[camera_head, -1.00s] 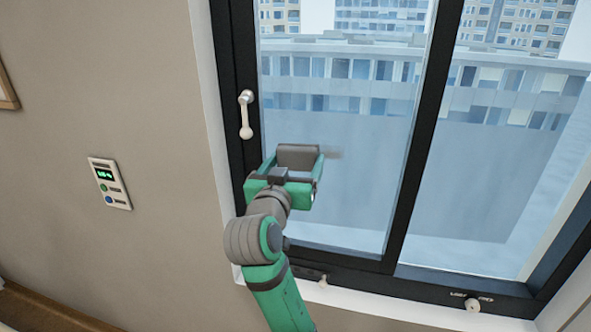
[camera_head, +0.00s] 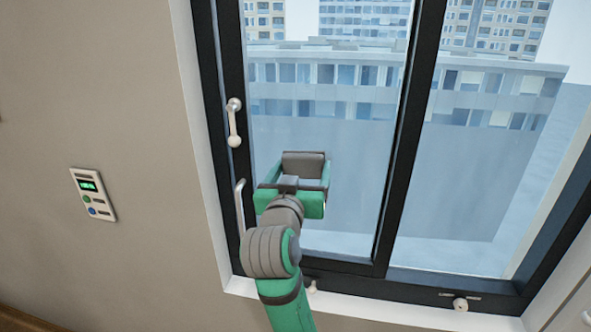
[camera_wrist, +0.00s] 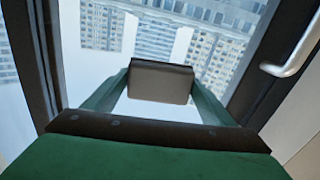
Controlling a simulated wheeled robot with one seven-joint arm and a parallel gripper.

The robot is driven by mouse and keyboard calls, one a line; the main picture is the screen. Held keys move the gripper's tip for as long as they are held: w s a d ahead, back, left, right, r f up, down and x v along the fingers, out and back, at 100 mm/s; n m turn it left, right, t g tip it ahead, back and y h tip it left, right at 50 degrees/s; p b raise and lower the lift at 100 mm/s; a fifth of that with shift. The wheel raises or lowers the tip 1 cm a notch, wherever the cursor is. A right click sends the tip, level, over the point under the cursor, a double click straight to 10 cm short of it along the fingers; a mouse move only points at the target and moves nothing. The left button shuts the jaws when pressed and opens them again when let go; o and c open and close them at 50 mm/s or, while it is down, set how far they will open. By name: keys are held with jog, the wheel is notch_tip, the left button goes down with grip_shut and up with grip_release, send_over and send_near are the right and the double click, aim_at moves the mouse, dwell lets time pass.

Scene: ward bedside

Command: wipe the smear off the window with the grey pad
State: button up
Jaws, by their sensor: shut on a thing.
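My gripper (camera_head: 302,170) is shut on the grey pad (camera_head: 303,160), held between its two green fingers in front of the left window pane (camera_head: 350,215). In the wrist view the pad (camera_wrist: 160,82) sits squarely between the fingertips, with the glass behind it. I cannot tell for certain whether the pad touches the glass. No smear shows on the visible glass now; the patch behind the pad and gripper is hidden.
A white window handle (camera_head: 234,122) and a pale bar handle (camera_head: 240,207) are on the dark left frame. A dark mullion (camera_head: 402,150) stands right of the pane. A small wall panel (camera_head: 93,194) is at left. Knobs (camera_head: 460,304) line the bottom.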

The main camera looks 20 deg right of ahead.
aim_at(282, 168)
jog(key=shift+s+d, duration=0.85)
jog(key=shift+d, duration=0.4)
jog(key=shift+s+d, duration=0.85)
jog(key=shift+d, duration=0.35)
jog(key=shift+s+d, duration=0.85)
jog(key=shift+d, duration=0.4)
jog(key=shift+w+a, duration=1.35)
jog(key=shift+a, duration=0.55)
jog(key=shift+w+a, duration=1.3)
jog(key=shift+a, duration=0.6)
jog(key=shift+w+a, duration=1.35)
jog(key=shift+a, duration=0.55)
jog(key=shift+s, duration=0.35)
jog(key=shift+v, duration=2.85)
